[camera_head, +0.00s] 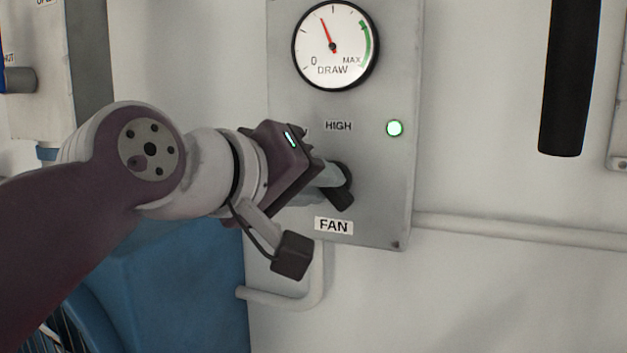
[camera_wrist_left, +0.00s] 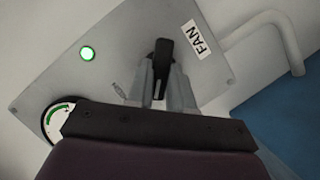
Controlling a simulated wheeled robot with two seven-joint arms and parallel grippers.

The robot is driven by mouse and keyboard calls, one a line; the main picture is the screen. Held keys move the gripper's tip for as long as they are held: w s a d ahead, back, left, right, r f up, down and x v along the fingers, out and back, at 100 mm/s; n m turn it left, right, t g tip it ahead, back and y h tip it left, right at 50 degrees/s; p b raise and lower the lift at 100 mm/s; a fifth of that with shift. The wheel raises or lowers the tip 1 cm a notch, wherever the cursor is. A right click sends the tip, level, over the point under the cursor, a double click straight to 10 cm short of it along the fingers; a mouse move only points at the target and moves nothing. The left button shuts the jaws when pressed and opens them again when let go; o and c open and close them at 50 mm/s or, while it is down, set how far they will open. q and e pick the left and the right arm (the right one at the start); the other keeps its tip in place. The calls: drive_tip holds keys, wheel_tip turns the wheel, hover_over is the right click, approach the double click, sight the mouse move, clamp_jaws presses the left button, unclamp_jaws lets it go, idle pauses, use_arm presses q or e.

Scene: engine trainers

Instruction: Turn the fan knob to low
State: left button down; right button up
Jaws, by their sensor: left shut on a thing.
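The black fan knob (camera_head: 343,186) is on the grey panel (camera_head: 385,190), above the FAN label (camera_head: 334,226) and below the HIGH label (camera_head: 338,126). My left gripper (camera_head: 330,180) reaches it from the left and is shut on it. In the left wrist view the knob (camera_wrist_left: 162,62) sits between the two grey fingers of my left gripper (camera_wrist_left: 160,85). The gripper covers the knob's left side and most of the LOW marking. My right gripper is not in view.
A round DRAW gauge (camera_head: 334,46) has its red needle left of upright. A green lamp (camera_head: 395,128) is lit on the panel. A black vertical bar (camera_head: 570,78) hangs at the right. A pipe (camera_head: 500,229) runs along the wall. Blue equipment (camera_head: 190,285) stands at lower left.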

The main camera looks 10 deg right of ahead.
use_arm(q)
drive_tip(key=shift+f, duration=0.15)
drive_tip(key=c, duration=1)
unclamp_jaws()
drive_tip(key=shift+d, duration=0.1)
drive_tip(key=p+v, duration=0.1)
drive_tip(key=v, duration=1.1)
